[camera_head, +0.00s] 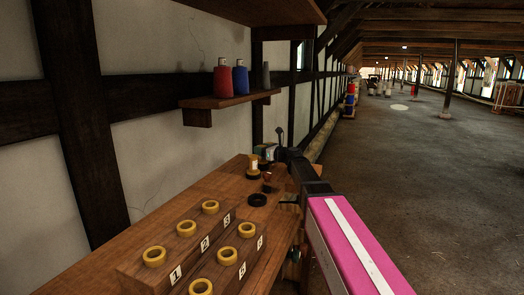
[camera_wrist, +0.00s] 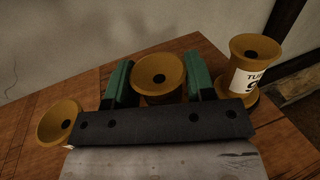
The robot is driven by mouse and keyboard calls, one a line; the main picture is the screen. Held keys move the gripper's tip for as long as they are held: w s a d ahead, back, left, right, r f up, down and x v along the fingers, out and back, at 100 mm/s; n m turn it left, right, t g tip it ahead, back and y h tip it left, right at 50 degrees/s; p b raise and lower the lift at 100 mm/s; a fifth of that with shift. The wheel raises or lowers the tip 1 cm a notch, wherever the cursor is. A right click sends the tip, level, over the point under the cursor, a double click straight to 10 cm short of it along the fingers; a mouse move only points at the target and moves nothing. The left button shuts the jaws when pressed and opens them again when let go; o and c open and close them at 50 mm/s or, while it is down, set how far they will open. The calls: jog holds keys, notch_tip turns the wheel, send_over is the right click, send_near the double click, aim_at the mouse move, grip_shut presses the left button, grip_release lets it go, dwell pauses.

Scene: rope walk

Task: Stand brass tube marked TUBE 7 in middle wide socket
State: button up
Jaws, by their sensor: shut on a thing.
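In the wrist view my gripper (camera_wrist: 158,85) has its two green fingers shut on a flared brass tube (camera_wrist: 160,68), seen from above with a dark hole in its mouth. Its marking is hidden, so I cannot tell its number. In the head view my gripper (camera_head: 268,152) is at the far part of the bench, and the held tube cannot be clearly made out. The wooden socket rack (camera_head: 135,270) is nearer, with two rows of yellow-ringed sockets. Among them are the middle left-row socket (camera_head: 186,228) and the middle right-row socket (camera_head: 229,257).
A brass tube (camera_wrist: 245,62) with a partly hidden "TUB" label stands right of my gripper; another (camera_wrist: 60,122) is at left. A dark ring (camera_head: 257,200) lies between rack and gripper. A shelf (camera_head: 225,101) with spools hangs on the wall.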

jog(key=shift+f, duration=0.6)
jog(key=o, duration=1.1)
jog(key=shift+o, duration=0.2)
jog(key=shift+r, duration=0.1)
jog(key=shift+r, duration=0.25)
jog(key=v, duration=1.1)
jog(key=shift+a+r, duration=0.1)
jog(key=shift+r, duration=0.2)
jog(key=shift+s+d, duration=0.35)
jog(key=shift+d, duration=0.15)
